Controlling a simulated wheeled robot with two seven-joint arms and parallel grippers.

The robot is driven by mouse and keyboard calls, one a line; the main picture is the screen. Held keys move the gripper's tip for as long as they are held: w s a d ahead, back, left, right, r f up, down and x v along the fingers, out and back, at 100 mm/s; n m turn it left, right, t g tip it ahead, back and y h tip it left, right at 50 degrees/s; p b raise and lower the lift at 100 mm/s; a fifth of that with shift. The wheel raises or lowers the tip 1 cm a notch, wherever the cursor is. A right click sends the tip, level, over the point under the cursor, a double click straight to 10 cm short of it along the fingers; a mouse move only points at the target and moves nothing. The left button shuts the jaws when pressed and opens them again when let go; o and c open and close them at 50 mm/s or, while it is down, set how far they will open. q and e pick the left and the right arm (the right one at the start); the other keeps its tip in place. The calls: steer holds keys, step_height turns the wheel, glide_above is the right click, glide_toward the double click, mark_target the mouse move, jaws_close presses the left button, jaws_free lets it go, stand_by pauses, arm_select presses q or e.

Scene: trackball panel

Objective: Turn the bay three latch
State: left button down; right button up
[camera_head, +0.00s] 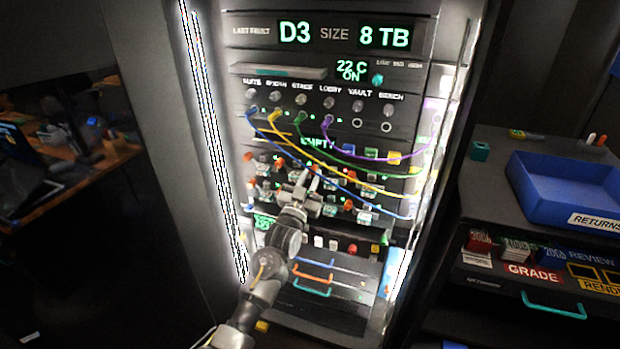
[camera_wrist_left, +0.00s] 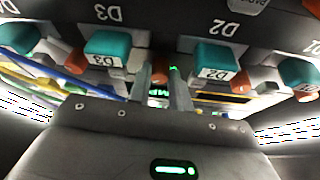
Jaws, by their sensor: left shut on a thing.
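The bay three handle (camera_wrist_left: 108,44), a teal block labelled D3, shows upside down in the left wrist view. The orange-red bay three latch (camera_wrist_left: 117,73) shows in part beside it, close to the fingers. My left gripper (camera_wrist_left: 163,84) has its fingers between the D3 and D2 handles. In the head view my left gripper (camera_head: 305,182) reaches the drive rows in the middle of the rack. It is shut on the latch, though the fingers hide most of the contact. The teal D2 handle (camera_wrist_left: 215,54) is to the right of the fingers. My right gripper is not in view.
Blue, yellow, green and purple cables (camera_head: 345,157) loop across the rack just above the gripper. Other orange-red latches (camera_wrist_left: 240,82) stand close by. A display (camera_head: 320,35) above reads D3. A blue returns tray (camera_head: 570,190) is on the right-hand counter.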

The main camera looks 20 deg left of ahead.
arm_select(q)
steer(key=shift+f+n+y, duration=0.1)
steer(key=shift+n+y, duration=0.5)
steer(key=shift+n, duration=0.6)
steer(key=c, duration=1.3)
jaws_free()
